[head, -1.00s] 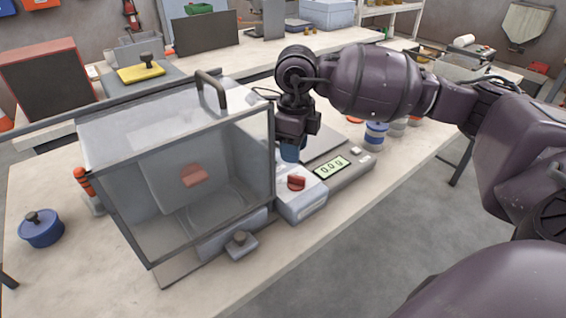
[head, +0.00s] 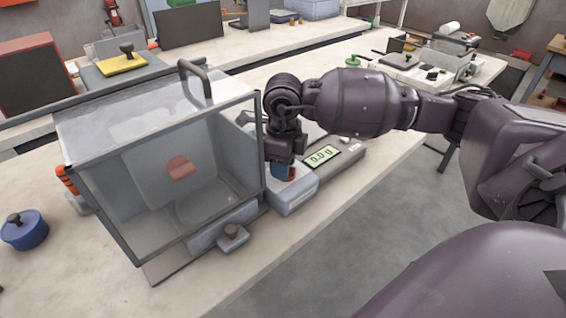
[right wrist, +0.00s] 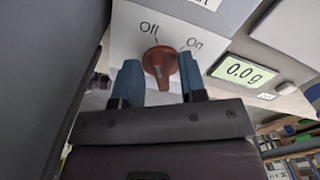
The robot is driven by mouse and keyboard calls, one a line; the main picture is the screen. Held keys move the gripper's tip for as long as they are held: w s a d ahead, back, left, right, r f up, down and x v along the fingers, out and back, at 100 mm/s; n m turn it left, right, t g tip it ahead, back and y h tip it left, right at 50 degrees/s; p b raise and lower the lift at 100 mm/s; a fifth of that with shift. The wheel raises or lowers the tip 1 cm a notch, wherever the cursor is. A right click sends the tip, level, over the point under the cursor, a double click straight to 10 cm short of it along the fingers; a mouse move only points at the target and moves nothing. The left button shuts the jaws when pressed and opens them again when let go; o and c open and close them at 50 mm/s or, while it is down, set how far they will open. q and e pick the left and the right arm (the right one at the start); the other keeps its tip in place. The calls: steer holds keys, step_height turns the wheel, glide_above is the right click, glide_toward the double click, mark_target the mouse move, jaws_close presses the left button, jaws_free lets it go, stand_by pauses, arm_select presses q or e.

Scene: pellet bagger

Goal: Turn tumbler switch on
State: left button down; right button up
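The red tumbler switch (right wrist: 160,65) is a rotary knob on the light grey face of a small control box (head: 294,196), with "Off" and "On" printed above it. In the head view the knob (head: 291,173) is mostly hidden behind my right gripper (head: 280,171). In the right wrist view my right gripper (right wrist: 159,76) is open, with one blue fingertip on each side of the knob. A gap shows on the left side; the right fingertip is very close, and I cannot tell whether it touches. My left gripper is not in view.
A clear-walled enclosure (head: 130,140) with a top handle stands directly left of the control box. A scale with a display (head: 322,156) reading 0.0 g is at its right. A blue lidded pot (head: 24,232) stands at the far left.

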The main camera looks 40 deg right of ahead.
steer(key=c, duration=0.7)
jaws_close()
